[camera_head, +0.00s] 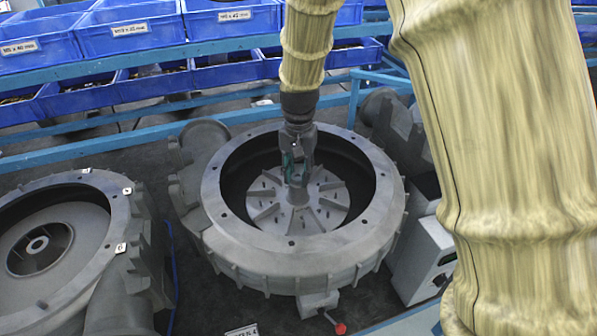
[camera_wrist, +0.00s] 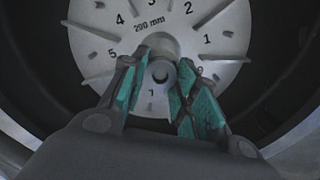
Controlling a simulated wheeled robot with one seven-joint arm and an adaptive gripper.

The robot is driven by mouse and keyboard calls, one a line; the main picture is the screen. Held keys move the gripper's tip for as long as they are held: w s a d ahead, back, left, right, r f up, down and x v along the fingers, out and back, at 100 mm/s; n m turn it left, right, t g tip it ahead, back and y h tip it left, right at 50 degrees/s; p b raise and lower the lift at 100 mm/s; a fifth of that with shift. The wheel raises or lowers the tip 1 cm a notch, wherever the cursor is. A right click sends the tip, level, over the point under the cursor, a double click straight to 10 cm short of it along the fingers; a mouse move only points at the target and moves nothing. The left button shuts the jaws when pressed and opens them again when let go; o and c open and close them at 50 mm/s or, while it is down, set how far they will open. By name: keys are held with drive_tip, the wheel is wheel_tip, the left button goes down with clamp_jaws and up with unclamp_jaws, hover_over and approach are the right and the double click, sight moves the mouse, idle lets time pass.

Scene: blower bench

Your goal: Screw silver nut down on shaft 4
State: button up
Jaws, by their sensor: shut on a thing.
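My gripper (camera_head: 298,180) reaches down into the middle blower housing (camera_head: 225,195), over the hub of the grey impeller (camera_head: 265,205). In the wrist view its two green-padded fingers (camera_wrist: 161,80) close from both sides on a small grey ring with a dark centre (camera_wrist: 160,71), which I take to be the silver nut. The ring sits at the centre of the impeller disc, marked with numbers and "200 mm" (camera_wrist: 150,25). The shaft is mostly hidden by the nut and fingers. I cannot tell how far down the nut sits.
The housing's raised rim (camera_head: 235,228) surrounds my gripper. Another open blower (camera_head: 75,200) stands at the left. A grey box (camera_head: 425,255) is at the right. Blue bins (camera_head: 130,32) line the shelves behind.

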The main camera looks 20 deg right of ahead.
drive_tip(key=m, duration=0.8)
drive_tip(key=o, duration=0.8)
